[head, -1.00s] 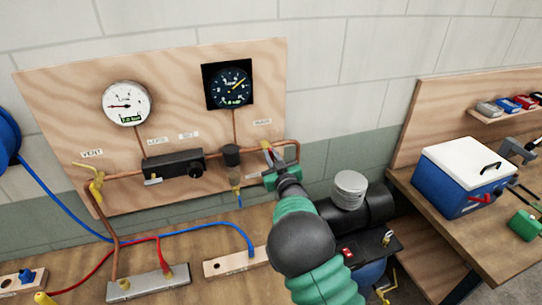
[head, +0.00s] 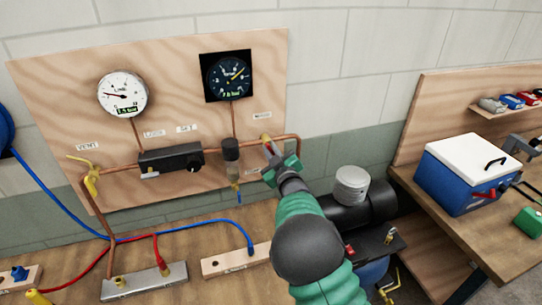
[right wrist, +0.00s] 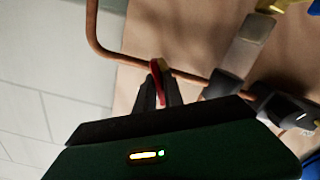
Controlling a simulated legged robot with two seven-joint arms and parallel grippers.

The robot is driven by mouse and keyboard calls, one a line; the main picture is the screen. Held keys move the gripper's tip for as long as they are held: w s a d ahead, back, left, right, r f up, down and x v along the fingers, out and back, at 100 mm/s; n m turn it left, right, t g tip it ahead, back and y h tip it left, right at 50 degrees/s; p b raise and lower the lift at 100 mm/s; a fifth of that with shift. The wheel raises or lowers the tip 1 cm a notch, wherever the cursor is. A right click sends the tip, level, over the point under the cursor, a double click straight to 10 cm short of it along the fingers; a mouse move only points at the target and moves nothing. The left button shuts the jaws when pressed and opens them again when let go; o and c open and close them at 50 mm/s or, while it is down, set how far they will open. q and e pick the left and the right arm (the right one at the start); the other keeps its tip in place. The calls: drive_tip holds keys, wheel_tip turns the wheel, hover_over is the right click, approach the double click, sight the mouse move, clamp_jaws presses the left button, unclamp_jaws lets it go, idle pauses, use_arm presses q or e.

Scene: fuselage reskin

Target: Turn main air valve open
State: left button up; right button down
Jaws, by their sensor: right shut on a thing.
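The main air valve (head: 265,138) sits on the copper pipe at the right of the plywood panel, under a small label. Its handle has a yellow part and a red part in the head view. My right gripper (head: 273,150) is at this valve, and in the right wrist view its dark fingers (right wrist: 158,82) are shut on the red handle (right wrist: 159,72). The fingers hide part of the handle. The line gauge (head: 122,93) has a white face and a green readout. A black gauge (head: 228,76) is to its right. My left gripper is not in view.
A black regulator block (head: 170,161) and a filter (head: 231,152) sit along the pipe left of the valve. A yellow vent valve (head: 91,178) is at the far left. A compressor (head: 362,205) stands below right. A blue cooler (head: 462,178) rests on the right bench.

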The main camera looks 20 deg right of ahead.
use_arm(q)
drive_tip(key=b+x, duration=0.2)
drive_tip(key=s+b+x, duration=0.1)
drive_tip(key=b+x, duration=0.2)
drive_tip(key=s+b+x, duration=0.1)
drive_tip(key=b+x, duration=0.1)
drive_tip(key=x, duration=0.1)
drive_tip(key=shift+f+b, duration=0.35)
use_arm(e)
drive_tip(key=n, duration=0.5)
drive_tip(key=f+n, duration=0.1)
drive_tip(key=n, duration=0.2)
drive_tip(key=shift+a, duration=0.2)
use_arm(q)
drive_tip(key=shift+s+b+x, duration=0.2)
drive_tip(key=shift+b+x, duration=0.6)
drive_tip(key=shift+b, duration=0.05)
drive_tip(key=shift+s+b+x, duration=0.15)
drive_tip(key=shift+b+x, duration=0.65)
use_arm(e)
drive_tip(key=shift+n, duration=2)
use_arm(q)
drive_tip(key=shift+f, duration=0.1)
